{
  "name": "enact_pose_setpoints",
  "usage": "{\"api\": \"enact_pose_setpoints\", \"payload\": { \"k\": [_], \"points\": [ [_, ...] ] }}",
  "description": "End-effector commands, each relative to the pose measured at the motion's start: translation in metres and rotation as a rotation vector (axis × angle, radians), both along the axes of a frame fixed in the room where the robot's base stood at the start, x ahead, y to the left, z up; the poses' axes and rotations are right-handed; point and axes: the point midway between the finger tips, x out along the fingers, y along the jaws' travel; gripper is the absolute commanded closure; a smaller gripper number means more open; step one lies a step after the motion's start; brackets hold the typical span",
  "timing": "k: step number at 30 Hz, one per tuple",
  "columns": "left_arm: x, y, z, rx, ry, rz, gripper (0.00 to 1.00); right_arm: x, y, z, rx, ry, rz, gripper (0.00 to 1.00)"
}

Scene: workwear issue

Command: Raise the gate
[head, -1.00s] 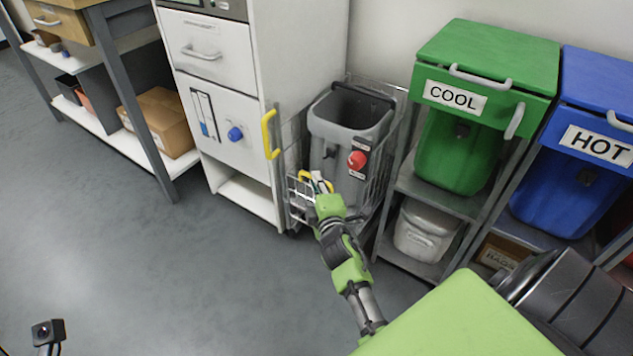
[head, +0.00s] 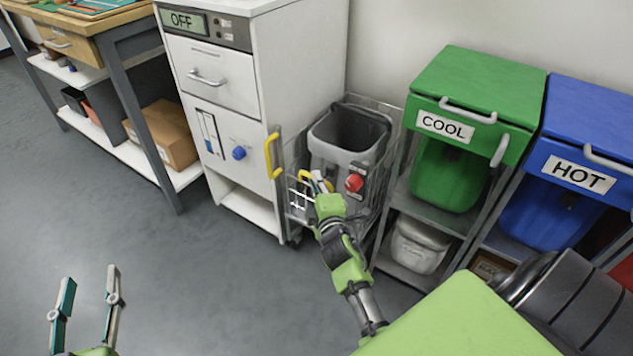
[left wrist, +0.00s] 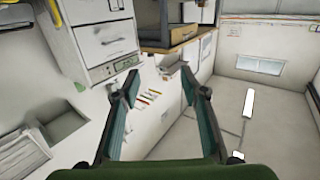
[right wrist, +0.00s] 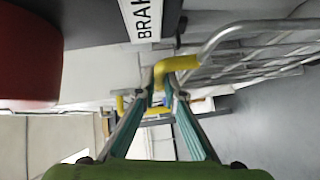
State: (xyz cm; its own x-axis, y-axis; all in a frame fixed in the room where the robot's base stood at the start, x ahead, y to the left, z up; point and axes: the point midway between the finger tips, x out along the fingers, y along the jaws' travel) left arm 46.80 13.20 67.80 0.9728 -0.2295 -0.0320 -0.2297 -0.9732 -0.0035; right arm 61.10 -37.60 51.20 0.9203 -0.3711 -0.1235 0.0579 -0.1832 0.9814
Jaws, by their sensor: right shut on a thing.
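The gate (head: 297,205) is a low wire panel at the front of the wire cage around a grey bin (head: 338,150). A yellow handle sits at its top edge; in the right wrist view the handle (right wrist: 176,64) lies between my fingertips. My right gripper (head: 317,181) is shut on this handle, and it also shows in the right wrist view (right wrist: 163,85). The gripper partly hides the handle in the head view. My left gripper (head: 88,285) is open and empty over the floor, far from the gate; its spread fingers show in the left wrist view (left wrist: 160,88).
A white cabinet (head: 215,130) with an OFF display and a yellow side handle (head: 272,156) stands left of the cage. A red knob (head: 354,183) is on the bin. A green COOL bin (head: 480,95) and blue HOT bin (head: 590,130) stand right. The left floor is clear.

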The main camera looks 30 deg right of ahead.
Motion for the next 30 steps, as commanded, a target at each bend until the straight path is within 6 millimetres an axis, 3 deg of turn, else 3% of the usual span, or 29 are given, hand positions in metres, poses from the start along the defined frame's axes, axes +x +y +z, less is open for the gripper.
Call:
{"api": "enact_pose_setpoints", "payload": {
  "k": [4,9,20,21,22,30],
  "points": [
    [-0.004,0.004,-0.021,0.025,0.098,0.006,0.6,0.0,-0.001,0.004,0.001,0.002,-0.002,1.0],
    [-0.006,0.006,-0.033,0.038,0.149,0.009,0.6,0.0,-0.001,0.006,0.0,0.001,-0.002,1.0],
    [-0.007,0.007,-0.035,0.041,0.159,0.01,0.6,0.0,-0.001,0.009,-0.001,-0.004,-0.002,1.0],
    [-0.007,0.007,-0.035,0.041,0.158,0.01,0.6,0.001,-0.001,0.009,-0.001,-0.004,-0.001,0.88],
    [-0.007,0.007,-0.035,0.041,0.158,0.01,0.6,0.001,-0.001,0.009,-0.001,-0.005,-0.001,0.84],
    [-0.007,0.007,-0.035,0.04,0.157,0.011,0.6,0.0,0.0,0.008,0.0,-0.002,0.0,0.84]
  ]
}}
